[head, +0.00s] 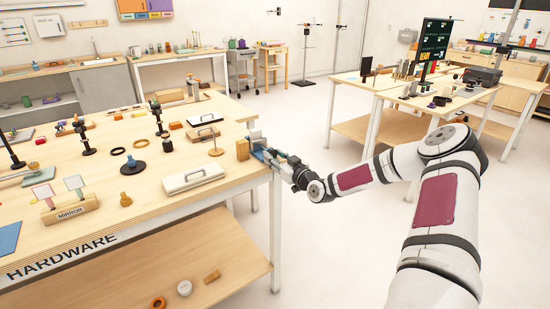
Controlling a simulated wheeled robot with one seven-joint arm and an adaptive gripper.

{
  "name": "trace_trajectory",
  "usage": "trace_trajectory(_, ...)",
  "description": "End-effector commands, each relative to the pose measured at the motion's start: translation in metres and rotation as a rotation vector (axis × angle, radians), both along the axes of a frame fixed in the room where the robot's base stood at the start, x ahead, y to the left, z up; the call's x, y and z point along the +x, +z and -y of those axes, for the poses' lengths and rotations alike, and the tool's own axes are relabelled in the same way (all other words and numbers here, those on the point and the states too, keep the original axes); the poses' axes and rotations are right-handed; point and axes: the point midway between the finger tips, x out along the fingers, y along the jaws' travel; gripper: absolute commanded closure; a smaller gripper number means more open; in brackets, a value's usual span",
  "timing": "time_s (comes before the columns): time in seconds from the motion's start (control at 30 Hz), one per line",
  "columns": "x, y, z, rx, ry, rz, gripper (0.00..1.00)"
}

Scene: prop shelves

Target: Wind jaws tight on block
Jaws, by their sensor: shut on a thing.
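A small blue-grey vise (260,152) sits at the right edge of the table marked HARDWARE. A tan wooden block (242,150) stands upright at its left end. At this size I cannot tell whether the jaws touch the block. My gripper (289,166) reaches in from the right, just beyond the table edge, and is shut on the vise's handle at its near right end. The handle is mostly hidden by my fingers.
A lower shelf (150,275) runs below. Open floor separates this table from the right-hand table (385,85).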

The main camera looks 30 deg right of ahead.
Motion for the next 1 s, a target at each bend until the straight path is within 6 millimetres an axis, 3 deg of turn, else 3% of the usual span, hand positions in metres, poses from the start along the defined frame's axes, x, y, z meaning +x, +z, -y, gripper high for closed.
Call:
trace_trajectory(0.5,0.0001,0.0004,-0.0003,0.318,0.001,-0.011,0.94)
trace_trajectory(1.0,0.0001,0.0005,-0.0001,0.397,0.001,-0.012,0.94)
